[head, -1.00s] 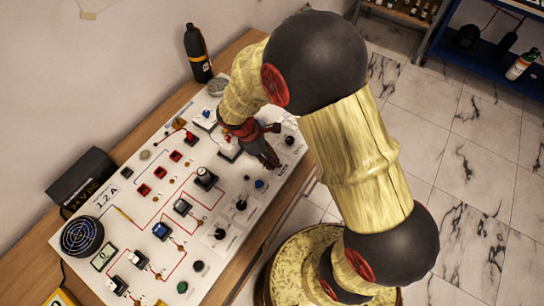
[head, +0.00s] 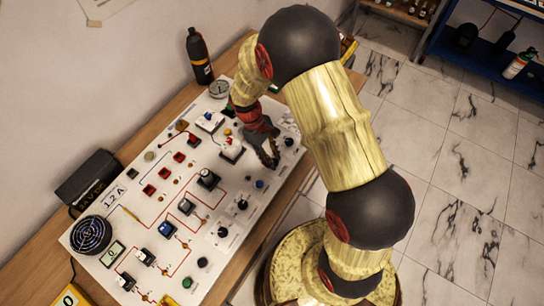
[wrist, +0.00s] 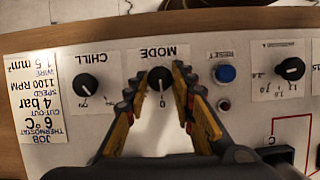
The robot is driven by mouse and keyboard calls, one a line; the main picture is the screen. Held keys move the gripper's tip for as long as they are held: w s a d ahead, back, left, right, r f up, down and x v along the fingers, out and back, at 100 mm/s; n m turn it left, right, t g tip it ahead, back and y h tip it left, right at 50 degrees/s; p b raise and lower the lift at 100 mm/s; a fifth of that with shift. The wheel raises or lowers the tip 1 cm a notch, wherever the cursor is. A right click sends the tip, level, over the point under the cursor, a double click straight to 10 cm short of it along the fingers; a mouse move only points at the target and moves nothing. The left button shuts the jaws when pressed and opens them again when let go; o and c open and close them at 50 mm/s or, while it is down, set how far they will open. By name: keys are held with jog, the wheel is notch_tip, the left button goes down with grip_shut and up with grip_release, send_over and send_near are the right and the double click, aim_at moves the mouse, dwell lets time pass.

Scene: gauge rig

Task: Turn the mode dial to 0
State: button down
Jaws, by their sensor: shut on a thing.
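The mode dial (wrist: 160,78) is a round black knob on the white panel, under the upside-down word MODE in the wrist view. A printed 0 shows just below it there. My gripper (wrist: 160,72) is shut on the dial, with one finger at its left and one at its right. In the head view my gripper (head: 271,162) reaches down to the panel's right edge and hides the dial. I cannot clearly read the dial's pointer.
The chill dial (wrist: 86,87) is left of the mode dial in the wrist view. A blue button (wrist: 225,73) and another black dial (wrist: 290,68) are on its right. The white panel (head: 140,205) carries several switches and knobs. A black bottle (head: 199,57) stands behind it.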

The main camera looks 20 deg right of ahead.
jog(key=shift+m, duration=0.3)
jog(key=c, duration=1.6)
grip_release()
jog(key=shift+o, duration=0.5)
jog(key=v, duration=1.2)
jog(key=shift+d, duration=0.2)
